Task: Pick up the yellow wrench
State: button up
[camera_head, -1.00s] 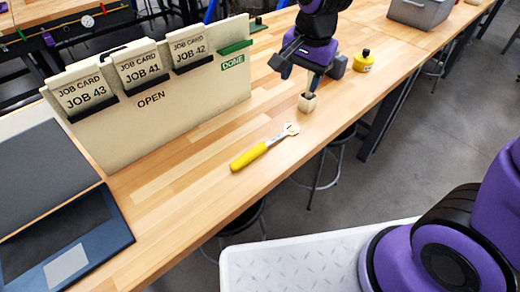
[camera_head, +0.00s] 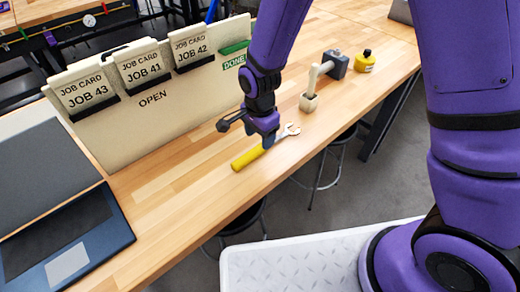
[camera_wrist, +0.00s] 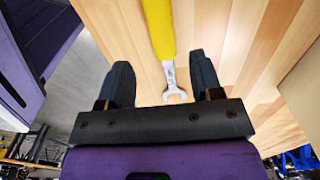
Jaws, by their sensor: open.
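The yellow wrench (camera_head: 248,157) lies flat on the wooden bench near its front edge. It has a yellow handle and a silver open-ended head (camera_head: 291,130). My gripper (camera_head: 245,128) hangs over the wrench in the head view and hides the part where handle meets head. In the wrist view the wrench handle (camera_wrist: 159,26) runs up from between the fingers, with the silver head near the gripper's body. My gripper (camera_wrist: 161,82) is open, with one finger on each side of the wrench and no visible contact.
A job card board (camera_head: 150,100) stands behind the wrench. A laptop (camera_head: 60,225) sits at the left.

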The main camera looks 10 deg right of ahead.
aim_at(260, 147)
jog(key=shift+w+d+f, duration=0.1)
jog(key=shift+w+f, duration=0.05)
jog(key=shift+f, duration=1.3)
jog(key=shift+w+f, duration=0.15)
jog(key=shift+f, duration=1.25)
grip_shut()
